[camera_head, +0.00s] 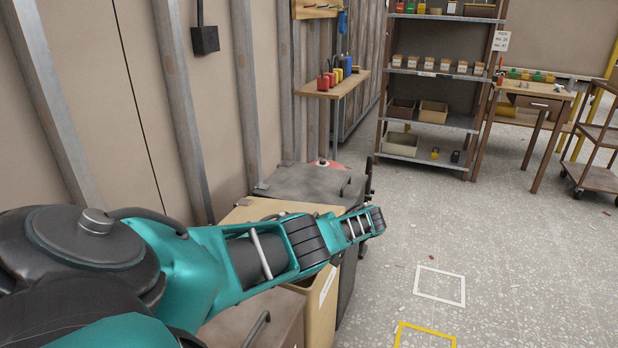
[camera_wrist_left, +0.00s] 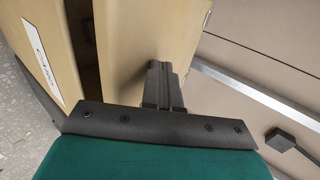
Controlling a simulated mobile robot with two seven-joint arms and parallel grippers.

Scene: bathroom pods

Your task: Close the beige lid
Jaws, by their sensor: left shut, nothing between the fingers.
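The beige bin (camera_head: 322,305) stands low by the wall, partly behind my left arm, with a white label on its front. Its beige lid (camera_head: 262,209) shows just beyond the arm. In the left wrist view the lid (camera_wrist_left: 130,40) is a broad beige panel, with a dark gap between it and the labelled front (camera_wrist_left: 45,40), so it looks not fully down. My left gripper (camera_wrist_left: 166,66) is shut and empty, its fingers over or against the lid; I cannot tell if they touch. The fingertips cannot be made out in the head view. My right gripper is not in view.
A dark grey bin (camera_head: 310,181) stands just beyond the beige one, and a brown bin (camera_head: 225,325) with a handle is nearer. The panelled wall (camera_head: 100,100) is close on the left. Shelving (camera_head: 430,122) stands at the back. The floor (camera_head: 480,230) to the right is open.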

